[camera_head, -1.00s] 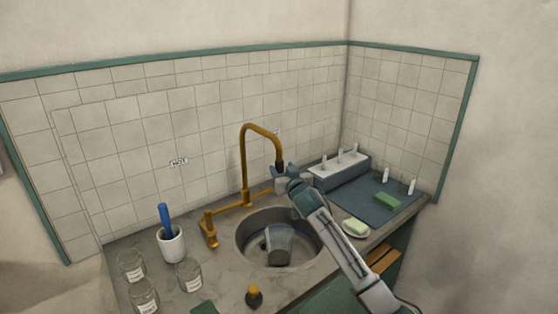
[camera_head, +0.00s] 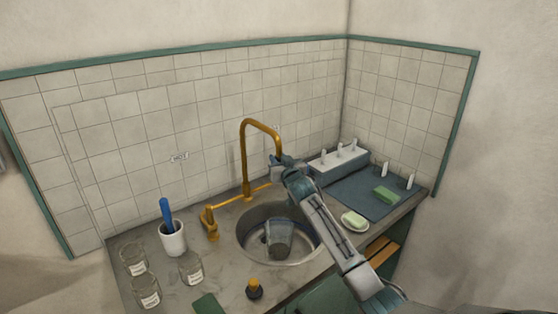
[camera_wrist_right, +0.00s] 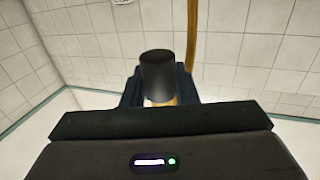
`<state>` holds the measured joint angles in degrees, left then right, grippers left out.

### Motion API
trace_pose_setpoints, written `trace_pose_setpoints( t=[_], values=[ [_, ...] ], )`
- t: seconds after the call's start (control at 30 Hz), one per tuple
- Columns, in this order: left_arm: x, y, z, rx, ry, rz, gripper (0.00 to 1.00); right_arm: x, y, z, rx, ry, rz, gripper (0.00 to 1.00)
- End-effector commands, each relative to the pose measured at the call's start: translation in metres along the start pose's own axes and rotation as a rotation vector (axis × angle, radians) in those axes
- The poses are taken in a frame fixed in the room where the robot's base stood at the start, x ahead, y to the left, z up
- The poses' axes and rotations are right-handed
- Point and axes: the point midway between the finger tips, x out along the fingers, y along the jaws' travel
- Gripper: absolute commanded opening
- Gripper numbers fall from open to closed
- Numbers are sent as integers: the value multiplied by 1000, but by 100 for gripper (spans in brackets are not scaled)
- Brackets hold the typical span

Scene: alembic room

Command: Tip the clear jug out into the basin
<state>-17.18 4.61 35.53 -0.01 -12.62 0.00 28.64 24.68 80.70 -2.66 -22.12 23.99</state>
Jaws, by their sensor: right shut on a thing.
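The grey, see-through jug (camera_head: 280,239) stands inside the round basin (camera_head: 243,244), about upright with its wide mouth up. I cannot tell what is in it. My right gripper (camera_head: 280,162) is well above it, at the end of the curved brass tap (camera_head: 245,150). In the right wrist view, which looks upside down, the jaws (camera_wrist_right: 160,98) are closed around the tap's spout end, with its dark nozzle (camera_wrist_right: 158,75) showing between them. My left gripper is not in view.
A white cup (camera_head: 172,240) with a blue-handled brush and several labelled glass jars (camera_head: 191,268) stand left of the basin. A soap dish (camera_head: 354,223) and a blue mat (camera_head: 365,199) with a green sponge (camera_head: 385,195) lie to the right. A dark, yellow-topped stopper (camera_head: 254,288) stands in front.

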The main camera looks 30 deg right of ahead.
Motion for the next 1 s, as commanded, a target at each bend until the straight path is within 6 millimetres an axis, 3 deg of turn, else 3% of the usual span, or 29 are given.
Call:
trace_pose_setpoints(
  t=[0.27,0.47,1.0],
  values=[
    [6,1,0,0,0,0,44,-1,-4,2,0,1,12,0],
    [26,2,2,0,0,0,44,-4,-16,6,2,2,63,0],
    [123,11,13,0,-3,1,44,-11,-90,8,7,2,370,0]
  ],
)
